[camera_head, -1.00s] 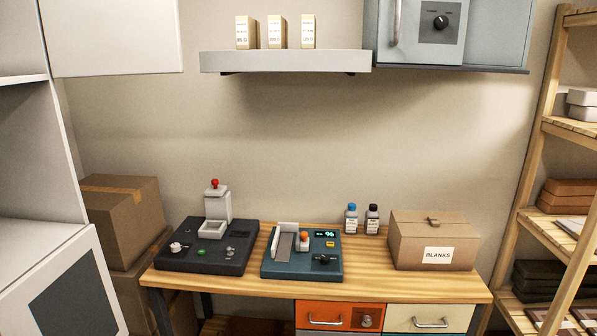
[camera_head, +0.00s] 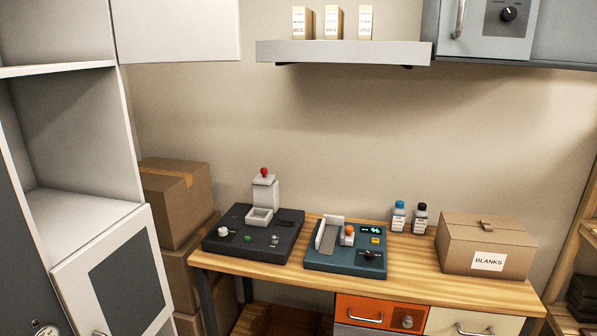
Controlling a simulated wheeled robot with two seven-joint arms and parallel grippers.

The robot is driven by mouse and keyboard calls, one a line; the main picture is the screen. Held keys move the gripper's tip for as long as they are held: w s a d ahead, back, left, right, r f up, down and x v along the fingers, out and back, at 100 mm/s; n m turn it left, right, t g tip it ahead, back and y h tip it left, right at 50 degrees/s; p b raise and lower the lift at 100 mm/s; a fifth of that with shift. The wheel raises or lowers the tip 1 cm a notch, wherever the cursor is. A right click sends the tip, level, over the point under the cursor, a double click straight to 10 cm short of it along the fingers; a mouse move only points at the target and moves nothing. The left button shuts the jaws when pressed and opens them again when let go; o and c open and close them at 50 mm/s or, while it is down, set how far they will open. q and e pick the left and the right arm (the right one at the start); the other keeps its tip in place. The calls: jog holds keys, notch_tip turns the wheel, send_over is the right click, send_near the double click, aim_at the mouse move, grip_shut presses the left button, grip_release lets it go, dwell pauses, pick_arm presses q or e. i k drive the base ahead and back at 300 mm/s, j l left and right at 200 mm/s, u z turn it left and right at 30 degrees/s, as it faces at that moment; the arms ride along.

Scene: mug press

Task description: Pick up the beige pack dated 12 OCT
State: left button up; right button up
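Three beige packs stand upright in a row on the grey wall shelf: a left pack (camera_head: 302,23), a middle pack (camera_head: 333,23) and a right pack (camera_head: 365,23). Each has a white label on its front. The print is too small to read, so I cannot tell which one is dated 12 OCT. Neither of my grippers shows in the head view.
The grey shelf (camera_head: 345,52) hangs above the wooden table (camera_head: 425,283). A dark machine (camera_head: 228,238), a teal machine (camera_head: 340,262), two bottles and a BLANKS box (camera_head: 487,243) stand on the table. A grey cabinet (camera_head: 483,30) adjoins the shelf's right end. An open white cabinet (camera_head: 75,150) stands left.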

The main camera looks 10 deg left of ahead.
aim_at(334, 16)
jog(key=u, duration=1.75)
jog(key=i+l+u, duration=0.1)
jog(key=i, duration=0.4)
jog(key=k+l+z, duration=0.1)
jog(key=l+z, duration=0.75)
jog(key=z, duration=0.15)
jog(key=l+z, duration=0.5)
jog(key=k+j+z, duration=0.15)
jog(key=j, duration=0.25)
jog(key=j+z, duration=0.2)
jog(key=j, duration=0.15)
jog(key=k+j+z, duration=0.15)
jog(key=j, duration=0.2)
